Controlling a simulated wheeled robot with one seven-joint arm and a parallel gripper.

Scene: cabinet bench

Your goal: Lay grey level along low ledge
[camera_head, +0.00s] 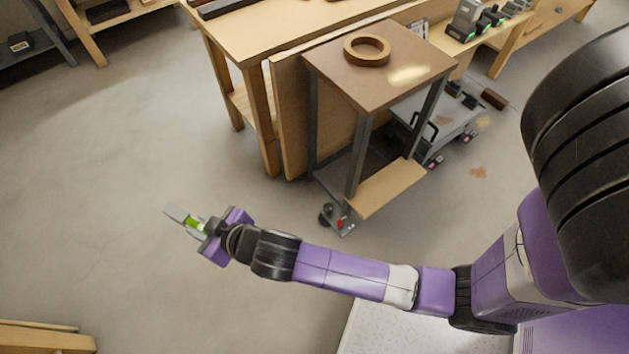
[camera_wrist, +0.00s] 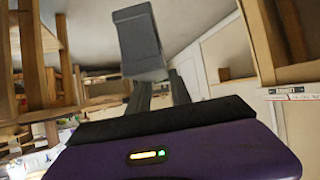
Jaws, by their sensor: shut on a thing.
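My gripper (camera_head: 200,229) is stretched out over open floor at the left of the head view. It is shut on the grey level (camera_head: 176,213), which shows a bright green part near the fingers. In the wrist view the level (camera_wrist: 138,40) is a grey block, end toward me, at the tips of the gripper fingers (camera_wrist: 152,88). A low pale wooden board (camera_head: 386,188) at the foot of a small brown-topped stand looks like the low ledge. It is bare where visible, and my gripper is well to its left, apart from it.
The stand (camera_head: 330,66) has dark posts and carries a brown ring (camera_head: 367,50) on top. A long wooden bench (camera_head: 270,32) stands behind it. A grey wheeled cart (camera_head: 440,118) is at its right. The floor around my gripper is clear.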

